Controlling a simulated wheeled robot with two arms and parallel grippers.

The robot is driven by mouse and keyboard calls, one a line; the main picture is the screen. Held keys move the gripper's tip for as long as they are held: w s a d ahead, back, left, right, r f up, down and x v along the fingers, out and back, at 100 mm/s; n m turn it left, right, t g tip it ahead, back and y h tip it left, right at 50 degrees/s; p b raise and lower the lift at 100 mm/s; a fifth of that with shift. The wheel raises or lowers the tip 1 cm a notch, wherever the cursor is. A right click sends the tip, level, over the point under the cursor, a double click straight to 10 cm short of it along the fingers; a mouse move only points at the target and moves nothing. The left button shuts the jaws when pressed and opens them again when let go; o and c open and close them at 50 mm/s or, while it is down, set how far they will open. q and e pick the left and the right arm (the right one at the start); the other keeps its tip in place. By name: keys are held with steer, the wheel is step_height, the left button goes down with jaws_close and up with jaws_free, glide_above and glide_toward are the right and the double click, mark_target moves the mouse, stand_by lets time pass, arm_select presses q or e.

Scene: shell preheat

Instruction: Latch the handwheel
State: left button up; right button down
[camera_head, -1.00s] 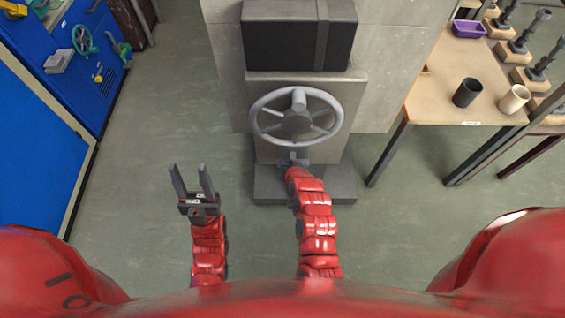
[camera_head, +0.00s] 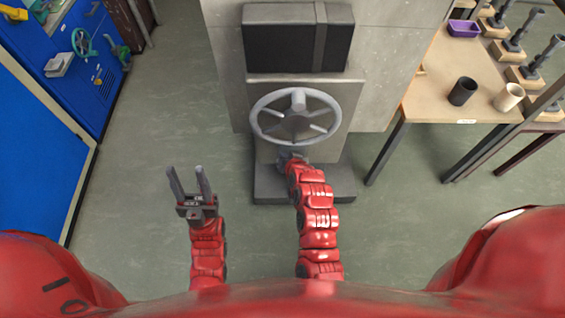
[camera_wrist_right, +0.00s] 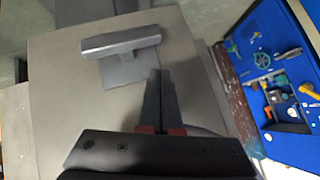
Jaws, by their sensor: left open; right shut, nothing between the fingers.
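The grey handwheel (camera_head: 297,122) is mounted on the front of a grey machine in the head view, with one knob-like part near its top. My right gripper (camera_head: 290,157) is just below the wheel's lower rim, small and partly hidden by its own arm. In the right wrist view my right gripper (camera_wrist_right: 160,78) is shut and empty, its fingers close together before a flat grey panel. A grey bar on a plate (camera_wrist_right: 120,42) stands on that panel beyond the fingertips; I cannot tell whether it is the latch. My left gripper (camera_head: 191,185) is open and empty, left of the machine.
The machine's base plate (camera_head: 335,188) juts out below the wheel. A wooden table (camera_head: 435,103) with a dark cup (camera_head: 462,91) and a cream cup (camera_head: 509,97) stands at right. A blue cabinet (camera_head: 85,85) is at left. The floor between cabinet and machine is clear.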

steer(key=a+b+v, duration=0.1)
steer(key=a+v, duration=0.1)
steer(key=v, duration=0.7)
steer(key=shift+s+r, duration=0.4)
steer(key=shift+r, duration=0.1)
